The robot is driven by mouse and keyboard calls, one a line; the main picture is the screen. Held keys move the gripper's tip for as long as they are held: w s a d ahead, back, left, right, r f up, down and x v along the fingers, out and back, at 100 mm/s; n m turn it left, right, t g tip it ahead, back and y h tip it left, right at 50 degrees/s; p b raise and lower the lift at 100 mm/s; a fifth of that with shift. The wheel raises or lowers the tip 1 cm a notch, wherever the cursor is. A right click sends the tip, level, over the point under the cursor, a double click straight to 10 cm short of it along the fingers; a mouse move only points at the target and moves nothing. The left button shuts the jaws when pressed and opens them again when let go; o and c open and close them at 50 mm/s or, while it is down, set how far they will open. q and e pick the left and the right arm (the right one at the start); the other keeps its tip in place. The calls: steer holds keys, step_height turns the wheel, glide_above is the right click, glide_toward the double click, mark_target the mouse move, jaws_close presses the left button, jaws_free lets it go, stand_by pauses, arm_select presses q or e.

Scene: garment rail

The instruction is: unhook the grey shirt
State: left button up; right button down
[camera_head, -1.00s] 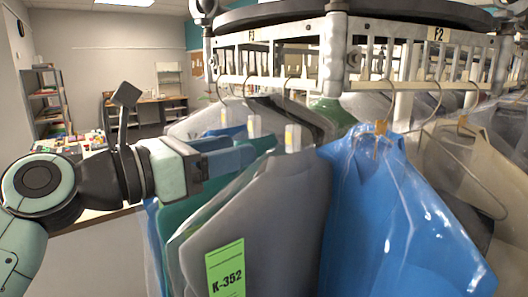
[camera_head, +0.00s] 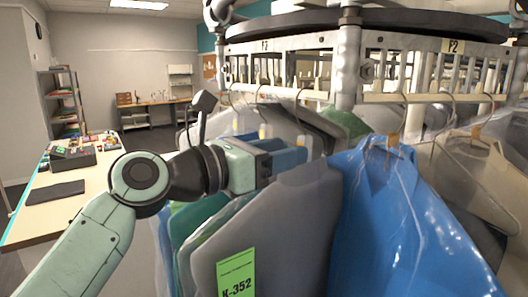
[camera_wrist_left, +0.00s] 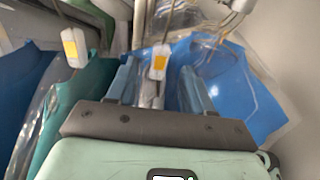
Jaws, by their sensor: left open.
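The grey shirt (camera_head: 290,225) hangs in the middle of the head view, with a green K-352 label (camera_head: 236,274) on its front. My left gripper (camera_head: 298,153) is at its collar, fingers pointing right; it also shows in the left wrist view (camera_wrist_left: 160,85). There its two fingers are apart, on either side of a hanger neck with a white and yellow tag (camera_wrist_left: 158,62). I cannot tell whether they touch it. The collar is partly hidden behind the fingers. My right gripper is not in view.
The rail (camera_head: 420,97) runs across the top with several hangers. A blue bagged garment (camera_head: 400,220) hangs close on the right, and teal and grey ones crowd the left. A table (camera_head: 50,205) stands at the left; the floor beyond is open.

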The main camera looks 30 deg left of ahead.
arm_select(q)
steer(key=p+x, duration=0.1)
steer(key=x, duration=0.3)
steer(key=shift+w+p, duration=0.25)
steer(key=shift+p, duration=0.05)
steer(key=shift+w+d, duration=0.3)
steer(key=shift+w, duration=0.2)
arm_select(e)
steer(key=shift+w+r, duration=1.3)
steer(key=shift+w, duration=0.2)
arm_select(q)
steer(key=shift+w, duration=0.1)
jaws_close()
steer(key=shift+r, duration=0.2)
steer(key=shift+r, duration=1.55)
